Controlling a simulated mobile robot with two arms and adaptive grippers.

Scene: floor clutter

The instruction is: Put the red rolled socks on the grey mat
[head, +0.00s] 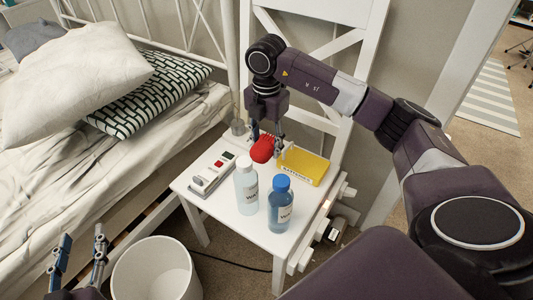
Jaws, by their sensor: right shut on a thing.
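The red rolled socks (262,150) are at the back of the white chair seat, among other things. My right gripper (267,139) comes down from above and is shut on the red socks. I cannot tell whether the socks touch the seat. My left gripper (81,256) is at the bottom left, low beside the bed, with its fingers apart and nothing between them. I cannot make out a plain grey mat; a grey and white striped rug (485,98) lies on the floor at the far right.
A white bin (155,272) stands in front. The bed (60,190) is left.

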